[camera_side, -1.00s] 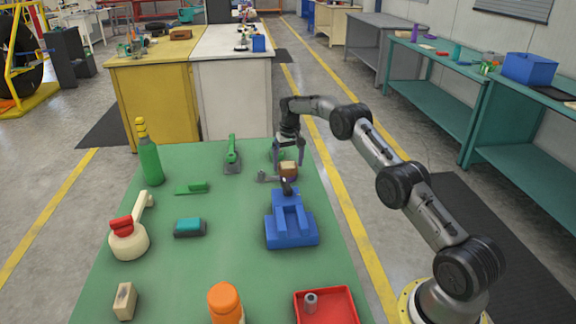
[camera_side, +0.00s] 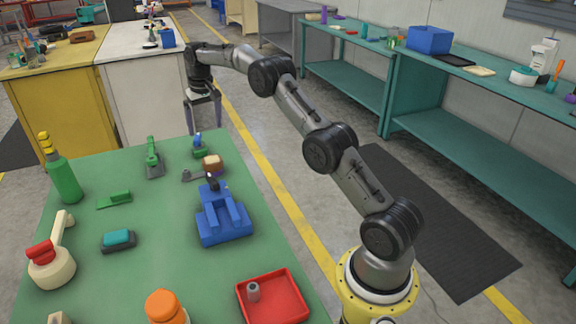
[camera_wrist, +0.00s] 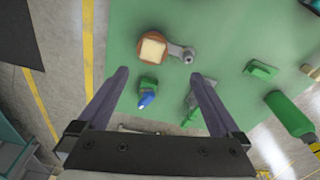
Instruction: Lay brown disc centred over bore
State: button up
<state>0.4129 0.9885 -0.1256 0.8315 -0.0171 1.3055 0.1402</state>
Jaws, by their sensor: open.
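The brown disc (camera_wrist: 139,52) lies on the green table top in the wrist view, with a pale square block (camera_wrist: 152,48) on it. A grey link with a round ringed end (camera_wrist: 188,53) reaches out from beside it. In the side view the brown disc (camera_side: 212,169) sits near the table's far right, behind the blue fixture (camera_side: 225,228). The bore is not clearly visible; I cannot tell whether the disc is centred over it. My gripper (camera_side: 204,128) is open and empty, raised above the far right edge, apart from the disc. Its spread fingers (camera_wrist: 160,74) also show in the wrist view.
A small green part with a blue tip (camera_side: 199,147) stands behind the disc. A green-handled tool (camera_side: 153,160), green bottle (camera_side: 64,178), teal-topped block (camera_side: 118,240) and red tray (camera_side: 272,300) occupy the table.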

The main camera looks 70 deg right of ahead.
jog(key=s+a+r+n+t, duration=0.2)
jog(key=s+a+r+n, duration=0.1)
jog(key=s+a+r, duration=1.35)
jog(key=s+a+f+n, duration=0.1)
jog(key=s+a+f, duration=0.1)
jog(key=s, duration=0.6)
jog(key=s+a+f+n+t, duration=0.1)
jog(key=s+a, duration=0.3)
jog(key=s, duration=0.4)
jog(key=s+a+f+n+t, duration=0.1)
jog(key=s+a+f, duration=0.2)
jog(key=s, duration=0.6)
jog(key=shift+a+f+y, duration=0.2)
jog(key=shift+f+y, duration=0.2)
jog(key=shift+s, duration=0.1)
